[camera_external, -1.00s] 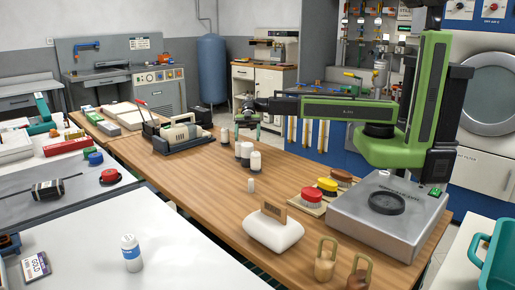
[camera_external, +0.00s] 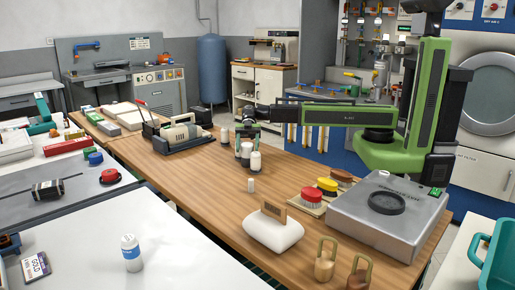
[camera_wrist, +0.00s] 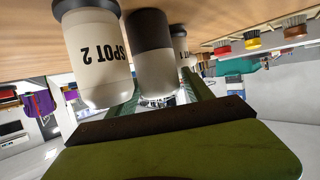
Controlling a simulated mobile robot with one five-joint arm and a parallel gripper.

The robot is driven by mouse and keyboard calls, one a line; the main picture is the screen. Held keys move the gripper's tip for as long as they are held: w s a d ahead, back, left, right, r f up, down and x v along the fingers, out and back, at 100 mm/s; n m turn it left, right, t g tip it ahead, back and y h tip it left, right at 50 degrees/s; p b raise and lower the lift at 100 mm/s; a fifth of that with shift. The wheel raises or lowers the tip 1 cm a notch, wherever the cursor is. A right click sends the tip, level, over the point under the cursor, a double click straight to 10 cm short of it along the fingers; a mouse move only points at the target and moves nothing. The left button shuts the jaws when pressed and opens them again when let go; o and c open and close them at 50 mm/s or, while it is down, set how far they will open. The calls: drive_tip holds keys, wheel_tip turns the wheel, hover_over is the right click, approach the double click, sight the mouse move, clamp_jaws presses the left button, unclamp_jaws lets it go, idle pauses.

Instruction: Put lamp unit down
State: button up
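No thing that I can surely name as the lamp unit shows in either view. My gripper (camera_external: 246,148) is lowered among several pale bottles on the wooden table, its green fingers close to them. In the wrist view, which is upside down, a white bottle marked SPOT 2 (camera_wrist: 97,60) with a dark base stands beside a greyer, dark-based bottle (camera_wrist: 150,65) directly ahead of the gripper. Another small bottle (camera_wrist: 180,45) is behind. Whether the fingers touch or hold the grey bottle is hidden.
The wooden table (camera_external: 200,180) also holds an iron-like machine (camera_external: 182,135) at left, brushes (camera_external: 328,187), a white handled block (camera_external: 272,230) and a grey metal box (camera_external: 390,215). A small white bottle (camera_external: 251,185) stands in front of the gripper. Bare wood lies around it.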

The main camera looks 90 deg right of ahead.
clamp_jaws()
drive_tip(key=shift+r, duration=0.1)
wheel_tip(320, 180, up, 5)
drive_tip(key=p, duration=0.5)
drive_tip(key=s+d+r+p, duration=0.3)
drive_tip(key=d+r+p, duration=0.2)
drive_tip(key=d, duration=0.6)
drive_tip(key=shift+d+r+p, duration=0.15)
drive_tip(key=shift+r+p, duration=0.25)
drive_tip(key=shift+p, duration=0.1)
